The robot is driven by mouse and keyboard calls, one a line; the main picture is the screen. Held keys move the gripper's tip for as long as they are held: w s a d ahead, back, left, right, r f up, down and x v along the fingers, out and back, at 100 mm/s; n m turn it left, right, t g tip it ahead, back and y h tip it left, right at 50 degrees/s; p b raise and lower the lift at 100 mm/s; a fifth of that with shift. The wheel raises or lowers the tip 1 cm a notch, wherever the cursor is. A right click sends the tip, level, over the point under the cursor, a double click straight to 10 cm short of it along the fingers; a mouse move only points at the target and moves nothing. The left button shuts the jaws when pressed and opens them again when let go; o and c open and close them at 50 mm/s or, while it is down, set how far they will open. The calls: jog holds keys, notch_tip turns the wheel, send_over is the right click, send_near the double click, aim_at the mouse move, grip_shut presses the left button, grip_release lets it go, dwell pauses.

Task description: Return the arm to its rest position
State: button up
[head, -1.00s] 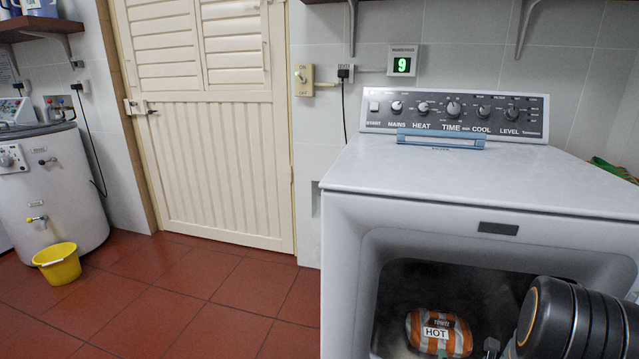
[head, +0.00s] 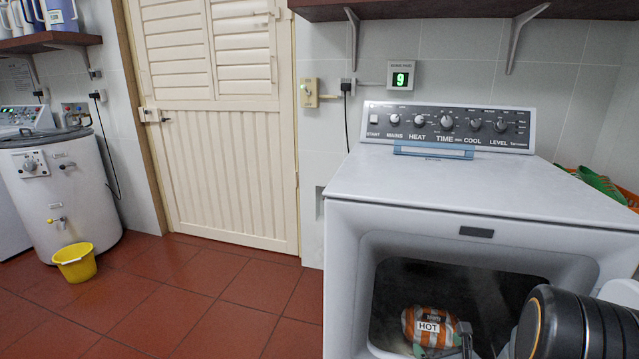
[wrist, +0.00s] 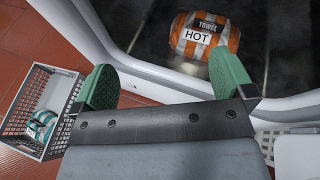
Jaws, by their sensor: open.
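My gripper (wrist: 165,82) is open in the wrist view, its two green fingertips wide apart with nothing between them. An orange-and-white striped towel roll labelled HOT (wrist: 204,36) lies on the dark floor of the dryer, ahead of the fingertips and apart from them. The dryer's pale opening rim crosses the wrist view between towel and gripper. In the head view, the towel (head: 427,325) sits inside the dark opening, and part of my gripper shows in front of its lower right. My dark arm link covers the lower right corner.
The white dryer (head: 440,192) fills the right side, with a blue-grey bar on top by its panel. A grey basket (wrist: 75,84) holding a teal-striped roll stands on the red tiles. A yellow bucket (head: 75,264) stands by a white tank; floor before the door is clear.

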jog(key=s+a+r+n+g+y+p, duration=0.4)
jog(key=a+r+n+p, duration=0.5)
jog(key=r, duration=0.3)
jog(key=s+a+r+n+g+y+p, duration=0.4)
jog(key=a+r+n+p, duration=0.3)
jog(key=a+r+n, duration=0.4)
jog(key=s+d+r+n+g+h+p, duration=0.1)
jog(key=s+d+r+n+h+p, duration=0.1)
jog(key=r, duration=0.4)
jog(key=s+d+r+n+h+p, duration=0.2)
jog(key=d+r+n+h+p, duration=0.1)
jog(key=r+n+p, duration=0.4)
jog(key=s+d+r+n+g+h+p, duration=0.1)
jog(key=s+d+r+n+h+p, duration=0.1)
jog(key=r+n+h+p, duration=0.2)
notch_tip(320, 180, up, 3)
jog(key=shift+d+r+g+p, duration=0.15)
jog(key=shift+d+g+p, duration=0.15)
jog(key=shift+p, duration=0.45)
jog(key=shift+s, duration=0.1)
